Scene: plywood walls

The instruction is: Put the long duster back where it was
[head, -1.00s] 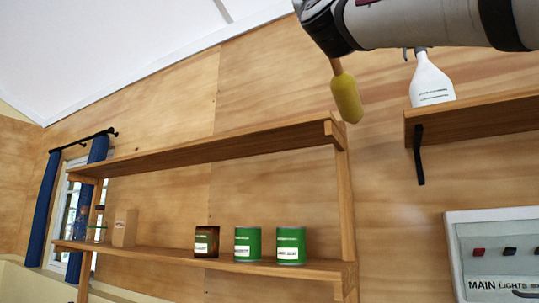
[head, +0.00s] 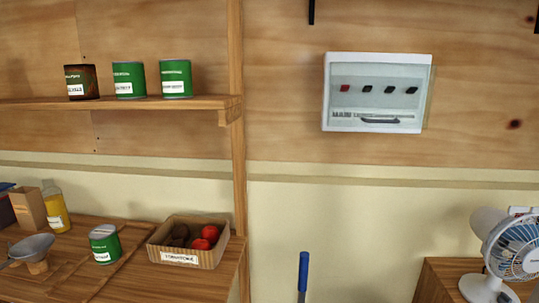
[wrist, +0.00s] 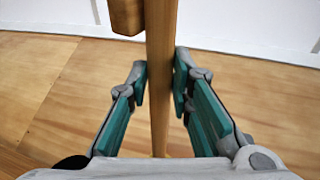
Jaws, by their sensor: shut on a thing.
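The long duster shows in the wrist view as a plain wooden handle (wrist: 160,110) running up through the picture between my fingers. My gripper (wrist: 160,80) is shut on this handle, with one teal finger pad on each side. The duster's head is not visible in either current view. The head view shows neither my gripper nor the duster. The place the duster came from cannot be told from these frames.
A wooden end (wrist: 127,15) is close beside the handle. In the head view, a shelf (head: 150,103) holds cans; below are a cardboard box (head: 205,258) and a can (head: 104,245) on a bench. A switch panel (head: 376,93), blue rod (head: 303,275) and fan (head: 515,248) stand right.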

